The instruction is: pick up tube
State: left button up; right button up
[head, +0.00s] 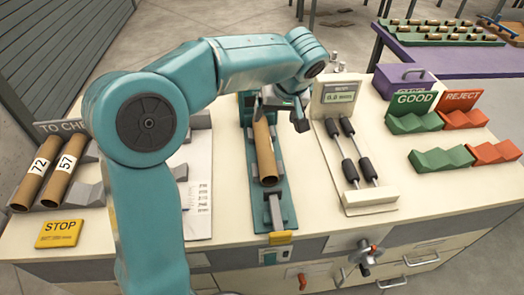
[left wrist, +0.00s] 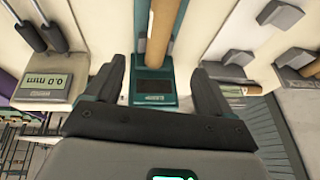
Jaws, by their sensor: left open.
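A brown cardboard tube (head: 265,155) lies lengthwise in a teal fixture (head: 285,205) in the middle of the bench. It also shows in the left wrist view (left wrist: 161,32), where its near end points toward my gripper. My left gripper (head: 283,108) is open at the far end of this tube, its fingers spread to either side of the fixture in the left wrist view (left wrist: 160,88). Nothing is held. Two more tubes, marked 72 (head: 36,172) and 57 (head: 65,168), lie in the grey rack at the left. My right gripper is not in view.
Green GOOD (head: 415,122) and orange REJECT (head: 463,118) cradles look empty. A yellow STOP plate (head: 59,233) lies front left.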

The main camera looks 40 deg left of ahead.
pick_arm(q)
send_near(265, 138)
jog(key=x, duration=0.4)
jog(key=shift+s+f, duration=0.25)
jog(key=shift+f, duration=0.2)
jog(key=shift+w+a+f, duration=0.2)
jog(key=shift+a+f, duration=0.1)
jog(key=shift+f, duration=0.25)
jog(key=p+x, duration=0.1)
jog(key=x, duration=0.4)
jog(key=shift+w+a+r, duration=0.1)
jog(key=shift+w, duration=0.1)
jog(key=shift+r, duration=0.1)
